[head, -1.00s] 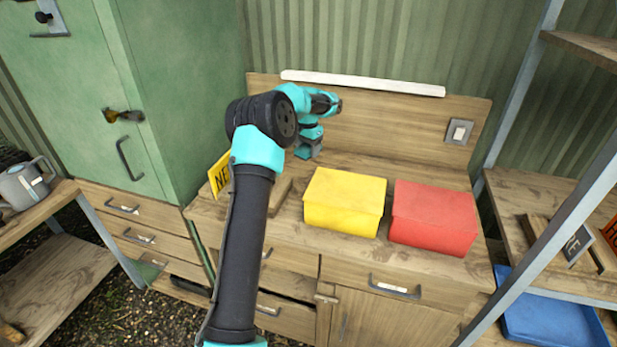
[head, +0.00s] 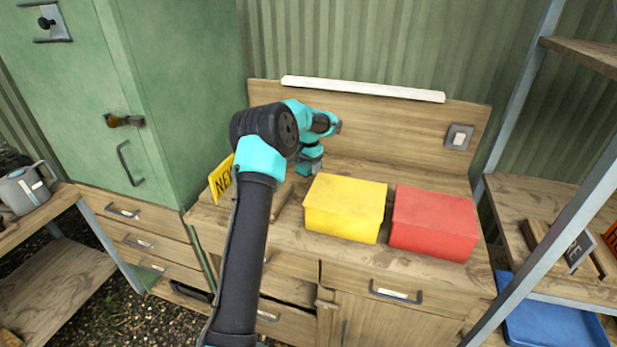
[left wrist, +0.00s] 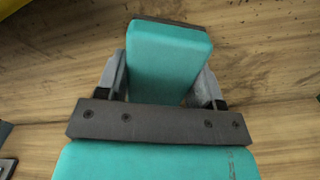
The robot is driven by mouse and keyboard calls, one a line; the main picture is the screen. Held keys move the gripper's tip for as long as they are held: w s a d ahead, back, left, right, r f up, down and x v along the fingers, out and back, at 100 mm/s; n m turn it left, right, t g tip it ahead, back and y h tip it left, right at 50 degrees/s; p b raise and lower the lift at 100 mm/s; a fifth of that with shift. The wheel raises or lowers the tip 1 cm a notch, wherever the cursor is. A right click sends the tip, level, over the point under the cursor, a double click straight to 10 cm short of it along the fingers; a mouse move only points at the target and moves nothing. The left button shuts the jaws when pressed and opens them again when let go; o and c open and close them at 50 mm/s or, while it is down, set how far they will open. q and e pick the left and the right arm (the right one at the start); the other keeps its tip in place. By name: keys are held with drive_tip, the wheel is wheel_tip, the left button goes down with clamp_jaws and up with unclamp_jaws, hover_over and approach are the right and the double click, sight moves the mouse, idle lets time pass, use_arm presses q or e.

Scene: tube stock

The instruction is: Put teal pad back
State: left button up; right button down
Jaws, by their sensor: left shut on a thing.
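The teal pad (left wrist: 166,58) is a block with a dark layer along its far edge. It fills the space between the two grey fingers of my left gripper (left wrist: 160,82) in the left wrist view. The gripper is shut on it, above a wooden surface. In the head view my left gripper (head: 309,163) is over the back of the wooden workbench (head: 345,258), behind and left of the yellow box. There the pad is small and hard to tell from the teal wrist. My right gripper is not in view.
A yellow box (head: 344,208) and a red box (head: 434,222) stand side by side on the workbench. A yellow sign (head: 221,180) stands at its left end, partly behind my arm. A wooden backboard (head: 390,128) closes the rear. A green cabinet (head: 185,100) stands left.

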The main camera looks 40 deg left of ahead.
sight(308, 182)
use_arm(q)
drive_tip(key=shift+f, duration=2.5)
drive_tip(key=shift+f, duration=0.15)
drive_tip(key=o, duration=0.9)
drive_tip(key=shift+c, duration=0.2)
wheel_tip(308, 182, up, 12)
drive_tip(key=shift+r, duration=0.2)
